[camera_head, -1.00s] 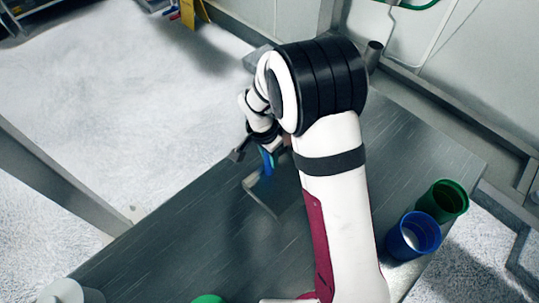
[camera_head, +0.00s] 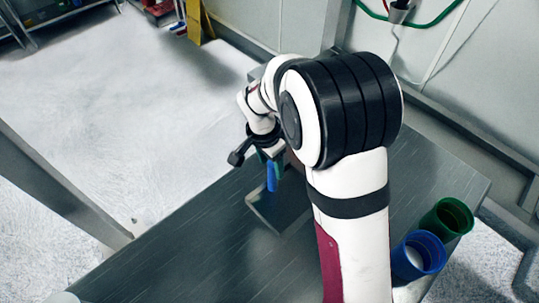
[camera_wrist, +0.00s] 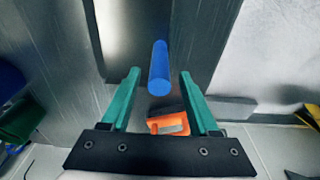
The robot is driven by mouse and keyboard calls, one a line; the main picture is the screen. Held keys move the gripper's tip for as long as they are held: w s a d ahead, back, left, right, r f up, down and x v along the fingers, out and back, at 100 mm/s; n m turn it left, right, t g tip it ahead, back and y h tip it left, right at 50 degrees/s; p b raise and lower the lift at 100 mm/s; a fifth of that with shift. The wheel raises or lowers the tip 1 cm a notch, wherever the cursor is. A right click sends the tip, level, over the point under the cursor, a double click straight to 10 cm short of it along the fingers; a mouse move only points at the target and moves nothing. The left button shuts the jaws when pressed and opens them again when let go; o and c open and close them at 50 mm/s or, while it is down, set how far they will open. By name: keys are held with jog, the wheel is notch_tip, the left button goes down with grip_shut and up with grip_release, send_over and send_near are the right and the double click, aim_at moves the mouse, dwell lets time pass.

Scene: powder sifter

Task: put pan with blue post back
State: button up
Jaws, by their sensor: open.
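The blue post (camera_head: 271,178) stands up from a flat dark grey pan (camera_head: 284,213) on the metal table. My gripper (camera_head: 269,156) is at the top of the post, with its dark wrist just above. In the wrist view my gripper's two green fingers (camera_wrist: 160,74) are apart, one on each side of the blue post (camera_wrist: 158,72). Gaps show between the post and both fingers. The pan (camera_wrist: 125,45) lies beyond them in that view, partly hidden by the post and a finger.
A blue cup (camera_head: 420,252) and a green cup (camera_head: 449,216) stand at the table's right edge. An orange object (camera_wrist: 167,123) shows near the gripper base in the wrist view. Bare table (camera_head: 185,240) lies to the left of the pan.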

notch_tip(320, 180, up, 7)
jog(key=s+d+r, duration=0.5)
jog(key=s, duration=0.4)
jog(key=s+d+n+g+y, duration=0.1)
jog(key=s+d+n+y, duration=0.2)
jog(key=s, duration=1.4)
jog(key=shift+s, duration=0.15)
jog(key=shift+d, duration=0.1)
